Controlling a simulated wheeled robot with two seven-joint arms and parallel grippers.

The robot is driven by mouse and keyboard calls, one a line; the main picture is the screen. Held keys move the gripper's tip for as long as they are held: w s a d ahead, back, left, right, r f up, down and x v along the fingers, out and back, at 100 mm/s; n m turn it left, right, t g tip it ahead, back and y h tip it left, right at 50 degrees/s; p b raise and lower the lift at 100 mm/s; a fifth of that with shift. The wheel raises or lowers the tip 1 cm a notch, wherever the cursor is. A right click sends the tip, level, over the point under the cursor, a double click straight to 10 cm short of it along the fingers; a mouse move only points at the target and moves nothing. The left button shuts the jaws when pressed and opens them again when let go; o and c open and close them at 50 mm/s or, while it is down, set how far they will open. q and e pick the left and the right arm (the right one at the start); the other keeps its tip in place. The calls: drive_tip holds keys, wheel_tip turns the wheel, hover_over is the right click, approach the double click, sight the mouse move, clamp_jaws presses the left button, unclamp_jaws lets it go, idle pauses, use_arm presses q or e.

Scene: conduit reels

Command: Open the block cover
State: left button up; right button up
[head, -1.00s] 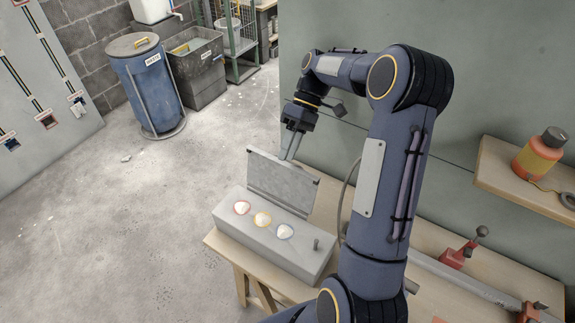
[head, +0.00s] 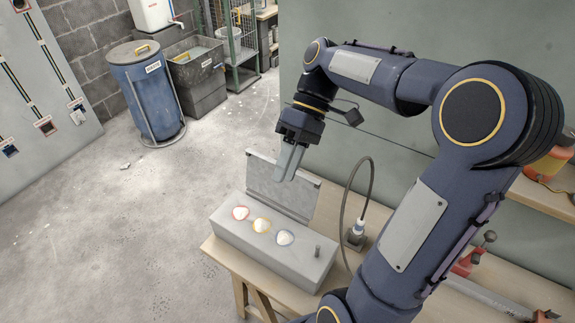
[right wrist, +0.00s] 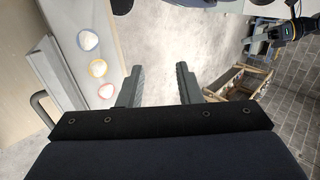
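The block (head: 270,262) is a long grey box on the wooden bench, with three round white ports ringed red, yellow and blue and a small post at its right end. Its cover (head: 272,188), a flat grey plate, stands raised along the block's back edge, tilted back. My right gripper (head: 287,178) hangs at the cover's top edge, its fingers overlapping the plate in the picture; contact cannot be told. In the right wrist view the fingers (right wrist: 160,85) are apart with nothing between them.
A black cable with a plug (head: 355,236) stands behind the block's right end. Red clamps (head: 468,262) lie on the bench further right, below a shelf. A blue bin (head: 150,90) and a grey tub (head: 195,80) stand on the floor at the back left.

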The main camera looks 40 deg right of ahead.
drive_tip(key=shift+w+d, duration=0.2)
drive_tip(key=c, duration=0.4)
drive_tip(key=w+d+f+m+h, duration=0.1)
drive_tip(key=w+d+m, duration=0.1)
drive_tip(key=m, duration=0.1)
drive_tip(key=w+d+f+m+t+h+p, duration=0.1)
drive_tip(key=w+d+m, duration=0.1)
drive_tip(key=m, duration=0.1)
drive_tip(key=w+d+f+m+h, duration=0.1)
drive_tip(key=w+d+m, duration=0.1)
drive_tip(key=d+m, duration=0.1)
drive_tip(key=shift+w+t, duration=0.3)
drive_tip(key=shift+w, duration=0.1)
clamp_jaws()
drive_tip(key=w+d+f+m+t+h+p, duration=0.15)
drive_tip(key=w+d+m+h, duration=0.25)
drive_tip(key=w+d+m, duration=0.4)
drive_tip(key=s+a+f+p, duration=0.1)
drive_tip(key=s+a+f, duration=0.1)
drive_tip(key=f, duration=0.2)
drive_tip(key=s+a+f+m+p, duration=0.1)
drive_tip(key=s+a+f, duration=0.1)
drive_tip(key=a+f, duration=0.1)
drive_tip(key=shift+f, duration=0.65)
drive_tip(key=shift+g, duration=0.25)
